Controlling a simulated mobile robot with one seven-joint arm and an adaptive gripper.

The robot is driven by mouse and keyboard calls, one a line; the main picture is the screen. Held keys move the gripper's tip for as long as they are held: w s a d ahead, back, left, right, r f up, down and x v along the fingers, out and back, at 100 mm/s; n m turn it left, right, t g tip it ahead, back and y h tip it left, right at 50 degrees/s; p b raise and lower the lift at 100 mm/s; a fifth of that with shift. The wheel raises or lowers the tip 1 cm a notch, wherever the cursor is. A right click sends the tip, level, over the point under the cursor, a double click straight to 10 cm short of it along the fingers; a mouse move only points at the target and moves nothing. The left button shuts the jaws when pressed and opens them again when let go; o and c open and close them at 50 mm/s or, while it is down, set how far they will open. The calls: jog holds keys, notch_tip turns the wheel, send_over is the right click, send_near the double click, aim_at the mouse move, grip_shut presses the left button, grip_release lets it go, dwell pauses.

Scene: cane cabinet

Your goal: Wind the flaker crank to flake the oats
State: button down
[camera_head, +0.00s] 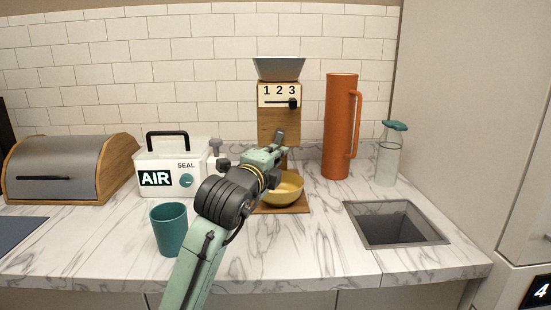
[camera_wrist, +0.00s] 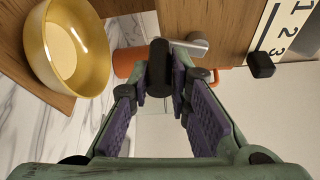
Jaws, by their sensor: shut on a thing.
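The flaker (camera_head: 268,130) is a wooden tower with a grey hopper (camera_head: 279,68) on top and a white 1-2-3 scale plate. Its black slider knob (camera_head: 293,103) sits by the 3. In the wrist view, the crank's dark cylindrical handle (camera_wrist: 160,65) lies between my fingers at the end of a short metal arm (camera_wrist: 190,46). My gripper (camera_wrist: 163,95) is shut on this handle; it also shows before the flaker in the head view (camera_head: 279,150). A yellow bowl (camera_head: 287,187) stands on the flaker's wooden base below. No oats are visible in the hopper; its inside is hidden.
A tall orange jug (camera_head: 340,125) and a glass bottle with a teal top (camera_head: 388,160) stand right of the flaker. A sunken basin (camera_head: 395,222) is at front right. Left are a white AIR box (camera_head: 160,162), a teal cup (camera_head: 169,230) and a bread bin (camera_head: 70,168).

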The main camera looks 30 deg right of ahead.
jog(key=c, duration=1.5)
grip_release()
jog(key=v, duration=1.2)
